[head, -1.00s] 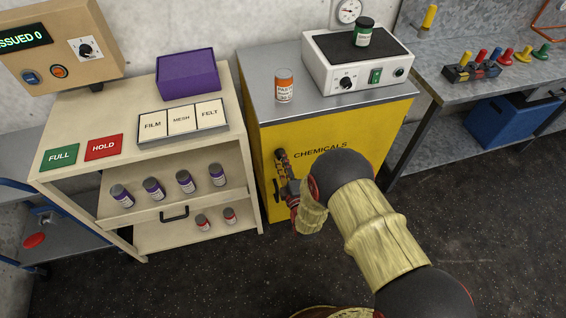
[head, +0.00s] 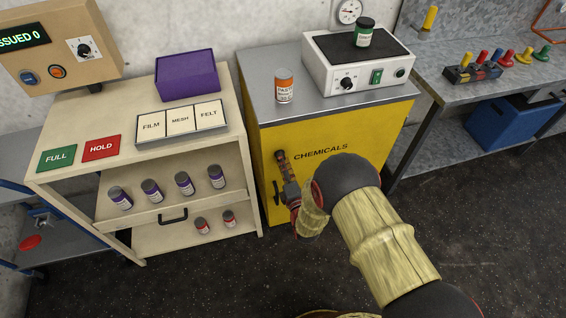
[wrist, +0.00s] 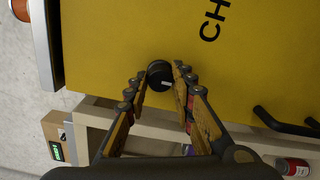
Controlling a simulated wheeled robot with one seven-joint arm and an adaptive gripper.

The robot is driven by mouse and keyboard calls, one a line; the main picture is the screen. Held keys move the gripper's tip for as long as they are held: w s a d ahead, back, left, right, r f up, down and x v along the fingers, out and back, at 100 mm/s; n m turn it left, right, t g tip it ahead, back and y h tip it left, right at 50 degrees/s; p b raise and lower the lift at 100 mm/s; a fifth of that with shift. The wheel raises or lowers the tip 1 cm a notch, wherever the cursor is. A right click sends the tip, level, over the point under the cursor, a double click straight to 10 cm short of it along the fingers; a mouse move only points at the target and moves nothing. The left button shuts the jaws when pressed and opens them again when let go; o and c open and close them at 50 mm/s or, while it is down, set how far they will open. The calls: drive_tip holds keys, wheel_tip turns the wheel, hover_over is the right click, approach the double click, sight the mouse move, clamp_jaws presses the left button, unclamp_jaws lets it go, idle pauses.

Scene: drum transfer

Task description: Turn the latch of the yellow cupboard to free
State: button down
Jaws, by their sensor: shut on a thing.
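The yellow cupboard (head: 335,130) stands in the middle of the head view, with CHEMICALS printed on its door. Its latch is a round black knob (wrist: 159,73) with a short pale mark, seen in the wrist view. My gripper (wrist: 161,80) has one finger on each side of the knob and is shut on it. The mark shows between the fingertips, on the knob's lower right part. In the head view my gripper (head: 281,158) is at the left of the door and hides the latch. The dark door handle (head: 277,193) is just below, partly hidden; it also shows in the wrist view (wrist: 284,123).
An orange-labelled jar (head: 284,86) and a white device (head: 357,60) with a green jar (head: 364,32) stand on the cupboard. A cream cart (head: 80,170) stands close at left, a grey bench (head: 480,85) at right. The dark floor in front is free.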

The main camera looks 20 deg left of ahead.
drive_tip(key=c, duration=1.5)
unclamp_jaws()
drive_tip(key=shift+s, duration=0.1)
drive_tip(key=v, duration=1.2)
drive_tip(key=shift+f, duration=0.15)
